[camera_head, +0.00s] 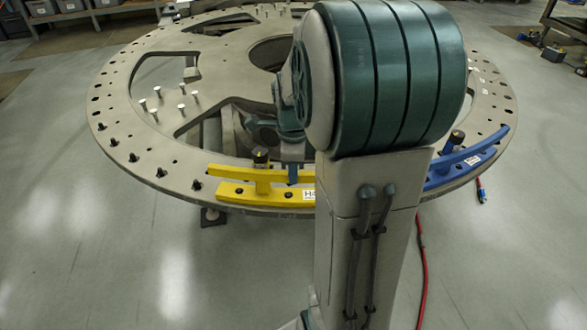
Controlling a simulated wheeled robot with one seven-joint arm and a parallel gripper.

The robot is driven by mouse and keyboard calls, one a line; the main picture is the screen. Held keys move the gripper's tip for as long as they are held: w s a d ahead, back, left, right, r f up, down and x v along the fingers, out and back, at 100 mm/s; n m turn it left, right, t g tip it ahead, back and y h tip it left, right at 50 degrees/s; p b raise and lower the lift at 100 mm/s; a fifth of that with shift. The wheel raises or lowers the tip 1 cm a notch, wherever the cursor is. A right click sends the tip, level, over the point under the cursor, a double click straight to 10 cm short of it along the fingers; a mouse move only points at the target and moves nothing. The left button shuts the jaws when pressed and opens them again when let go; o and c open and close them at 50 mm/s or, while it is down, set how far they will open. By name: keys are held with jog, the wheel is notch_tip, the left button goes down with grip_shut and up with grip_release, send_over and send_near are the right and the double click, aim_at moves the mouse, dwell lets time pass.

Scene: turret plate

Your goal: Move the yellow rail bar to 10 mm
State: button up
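The yellow rail bar (236,173) lies along the near rim of the round turret plate (130,105). It has a raised upper rail and a lower strip with dark bolts and a white label. Its right part is hidden behind my arm. A dark knob (261,156) stands at its far side. My gripper (292,176) points down by the rail's right visible end, partly covered by my arm. I cannot tell whether it touches the rail, or whether its fingers are open or shut. No 10 mm mark can be made out.
A blue rail bar (466,158) with its own dark knob (456,137) sits on the plate's right rim. Several pale pegs (168,103) stand on the left of the plate. A red hose (421,265) lies on the floor. Shelves with bins (70,6) stand behind.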

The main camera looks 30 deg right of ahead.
jog(key=shift+f+b, duration=0.7)
jog(key=shift+f, duration=0.35)
dwell(1.0)
jog(key=o, duration=0.7)
jog(key=shift+r, duration=0.1)
notch_tip(320, 180, up, 7)
jog(key=p, duration=0.5)
jog(key=shift+p, duration=0.4)
